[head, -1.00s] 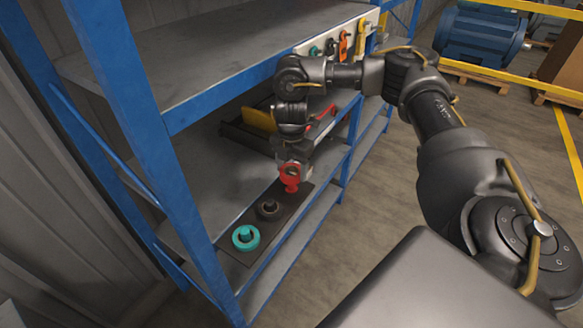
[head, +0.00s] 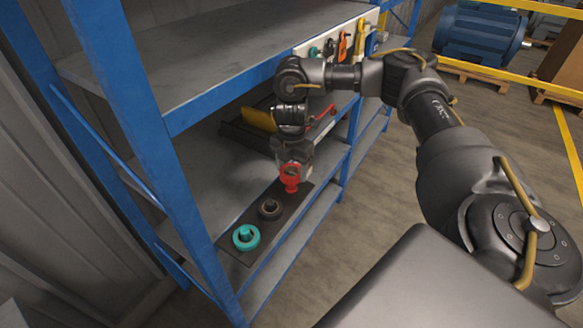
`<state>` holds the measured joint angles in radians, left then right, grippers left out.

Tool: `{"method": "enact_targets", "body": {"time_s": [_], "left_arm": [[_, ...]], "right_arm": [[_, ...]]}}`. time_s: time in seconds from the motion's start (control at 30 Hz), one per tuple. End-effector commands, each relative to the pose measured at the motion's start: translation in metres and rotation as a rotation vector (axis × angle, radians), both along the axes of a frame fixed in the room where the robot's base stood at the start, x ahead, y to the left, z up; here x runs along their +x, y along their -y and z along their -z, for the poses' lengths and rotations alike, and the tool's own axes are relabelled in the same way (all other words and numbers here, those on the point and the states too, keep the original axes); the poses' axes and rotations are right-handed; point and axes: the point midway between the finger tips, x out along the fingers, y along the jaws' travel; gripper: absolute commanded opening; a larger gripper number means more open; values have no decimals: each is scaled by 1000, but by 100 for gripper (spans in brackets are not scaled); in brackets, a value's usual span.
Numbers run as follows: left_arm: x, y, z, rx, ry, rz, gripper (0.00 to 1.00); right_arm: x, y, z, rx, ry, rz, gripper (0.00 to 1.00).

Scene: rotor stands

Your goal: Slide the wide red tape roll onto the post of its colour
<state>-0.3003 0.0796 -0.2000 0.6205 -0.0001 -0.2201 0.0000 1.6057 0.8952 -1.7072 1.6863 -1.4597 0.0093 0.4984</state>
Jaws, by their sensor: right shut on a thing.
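The red tape roll (head: 290,169) is at the fingertips of my right gripper (head: 292,168), which is shut on it and points down over the far end of a dark board (head: 234,257). A narrower red part (head: 291,187), apparently the red post, shows directly below the roll. I cannot tell whether the roll is around the post or just above it. On the same board, a teal roll (head: 246,243) sits around a teal post, and a dark roll (head: 270,210) sits around a dark post in the middle. My left gripper is out of view.
The board lies near the front edge of a grey shelf (head: 205,165) with blue uprights (head: 150,140). A dark tray with a yellow piece (head: 259,119) lies behind my right wrist. Tools hang on a white panel (head: 325,42).

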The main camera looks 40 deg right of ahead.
Motion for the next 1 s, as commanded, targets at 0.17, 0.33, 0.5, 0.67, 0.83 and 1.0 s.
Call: {"method": "enact_targets", "body": {"time_s": [0.17, 0.33, 0.5, 0.67, 0.83, 1.0], "left_arm": [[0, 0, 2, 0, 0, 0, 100], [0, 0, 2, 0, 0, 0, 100], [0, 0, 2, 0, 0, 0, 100], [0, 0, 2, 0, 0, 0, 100], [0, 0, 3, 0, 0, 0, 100], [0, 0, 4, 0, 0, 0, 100]], "right_arm": [[0, 0, 6, 0, -1, 0, 41], [0, 0, 10, 0, 0, 0, 41], [0, 0, 10, 0, 0, 0, 41], [0, 0, 10, 0, 0, 0, 41], [0, 0, 10, 0, 0, 0, 41], [0, 0, 13, 0, -1, 0, 41]]}}
